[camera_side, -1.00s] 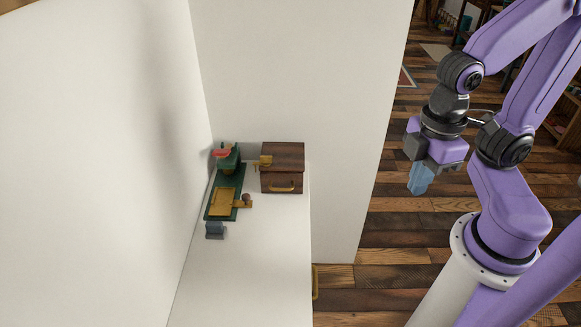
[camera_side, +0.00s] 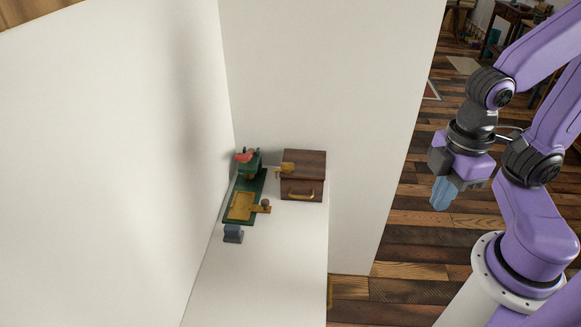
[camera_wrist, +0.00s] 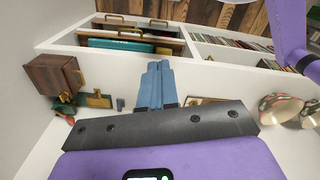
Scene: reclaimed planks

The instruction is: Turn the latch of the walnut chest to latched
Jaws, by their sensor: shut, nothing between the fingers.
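The walnut chest (camera_side: 303,172) is a dark wooden box at the far end of the white top, with a brass handle (camera_side: 301,196) on its front. A small brass piece (camera_side: 286,168) at its upper left looks like the latch; its exact setting is too small to tell. The chest also shows at the left of the wrist view (camera_wrist: 50,74). My gripper (camera_side: 440,194) is shut and empty, well to the right of the chest and away from it, over the floor side. Its blue fingers are together in the wrist view (camera_wrist: 155,84).
Left of the chest is a green board (camera_side: 258,181) with a brass plate (camera_side: 240,206), a knob piece (camera_side: 264,206) and a red-topped green thing (camera_side: 248,160). A grey-blue block (camera_side: 233,234) stands nearer. White walls rise behind and left. Bowls (camera_wrist: 281,107) show at right in the wrist view.

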